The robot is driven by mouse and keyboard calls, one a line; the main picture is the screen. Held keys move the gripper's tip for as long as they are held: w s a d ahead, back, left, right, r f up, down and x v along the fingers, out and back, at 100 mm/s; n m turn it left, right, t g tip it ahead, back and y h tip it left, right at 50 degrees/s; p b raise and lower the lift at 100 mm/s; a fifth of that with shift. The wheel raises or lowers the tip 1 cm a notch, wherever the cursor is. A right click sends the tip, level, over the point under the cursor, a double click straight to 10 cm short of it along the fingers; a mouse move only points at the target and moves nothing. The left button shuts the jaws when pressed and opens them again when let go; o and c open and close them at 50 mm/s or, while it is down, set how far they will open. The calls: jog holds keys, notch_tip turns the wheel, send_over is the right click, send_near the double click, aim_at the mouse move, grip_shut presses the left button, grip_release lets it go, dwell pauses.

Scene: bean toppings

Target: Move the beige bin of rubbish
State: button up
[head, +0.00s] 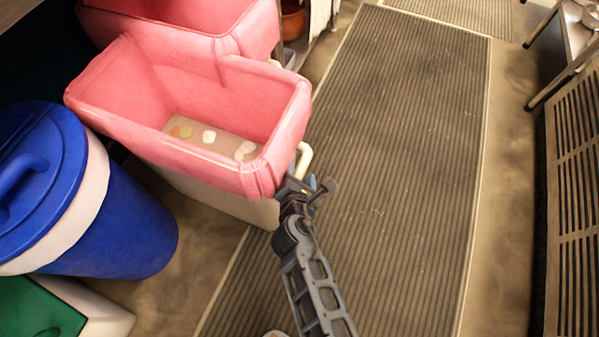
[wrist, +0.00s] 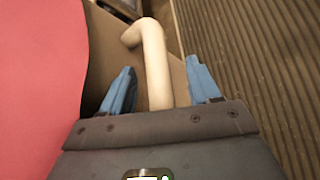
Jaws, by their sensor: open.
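The beige bin (head: 235,207) stands on the floor with a pink liner (head: 225,95) folded over its rim. A few pale and yellowish scraps (head: 208,136) lie inside at the bottom. A cream curved handle (head: 304,158) sticks out on the bin's right side. My gripper (head: 302,184) is at that handle. In the wrist view the handle (wrist: 155,65) runs between the two blue fingers of my gripper (wrist: 160,88), which are open on either side of it with gaps. The pink liner (wrist: 40,80) fills the left of that view.
A second pink-lined bin (head: 190,15) stands directly behind. A blue lidded barrel (head: 110,220) is close at left, with a green-topped box (head: 35,310) in front of it. A ribbed mat (head: 390,150) leaves clear floor to the right, bounded by a slatted unit (head: 575,190).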

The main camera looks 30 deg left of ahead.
jog(key=p+v, duration=0.3)
jog(key=v, duration=0.4)
jog(key=shift+s, duration=0.25)
jog(key=shift+d+r, duration=0.15)
